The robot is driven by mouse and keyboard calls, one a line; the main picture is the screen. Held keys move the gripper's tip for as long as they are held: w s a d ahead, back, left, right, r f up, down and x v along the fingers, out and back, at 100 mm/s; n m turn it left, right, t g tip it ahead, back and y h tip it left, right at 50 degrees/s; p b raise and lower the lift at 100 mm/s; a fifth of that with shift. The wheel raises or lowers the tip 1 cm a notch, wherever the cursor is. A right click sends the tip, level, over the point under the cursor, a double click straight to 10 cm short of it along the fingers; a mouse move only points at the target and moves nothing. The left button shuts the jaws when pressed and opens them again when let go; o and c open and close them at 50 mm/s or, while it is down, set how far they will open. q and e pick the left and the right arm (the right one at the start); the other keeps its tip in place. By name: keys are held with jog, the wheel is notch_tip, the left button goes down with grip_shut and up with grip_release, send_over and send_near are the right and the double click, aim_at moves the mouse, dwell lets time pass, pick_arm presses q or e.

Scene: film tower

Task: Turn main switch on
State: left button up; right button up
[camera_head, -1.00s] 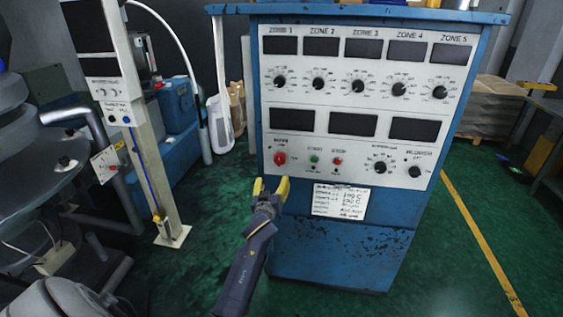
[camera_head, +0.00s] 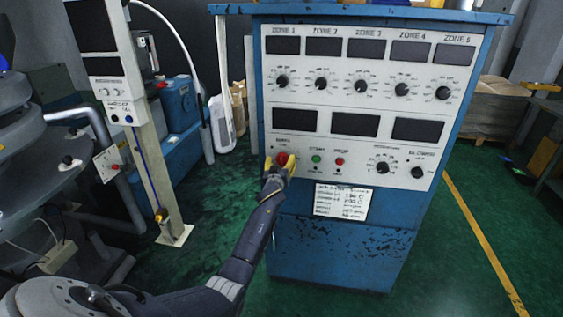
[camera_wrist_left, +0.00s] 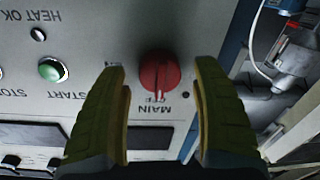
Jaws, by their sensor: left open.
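The main switch is a red rotary knob (camera_head: 282,159) at the lower left of the control panel (camera_head: 375,98) on the blue cabinet. My left gripper (camera_head: 279,165) is at this knob, with a yellow finger on each side of it in the head view. In the left wrist view, the red knob (camera_wrist_left: 160,76) sits ahead of and between the two open fingers (camera_wrist_left: 162,95), above the upside-down word MAIN. My right gripper is not in view.
A green start button (camera_head: 316,159) and a red stop button (camera_head: 340,161) sit right of the main switch. Zone dials and dark displays fill the panel above. A pale post (camera_head: 135,120) stands left of the cabinet. Green floor is open at the right.

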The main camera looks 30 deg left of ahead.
pick_arm(q)
jog(key=shift+w+a, duration=0.2)
jog(key=shift+w, duration=0.2)
jog(key=shift+c, duration=0.5)
jog(key=c, duration=1.2)
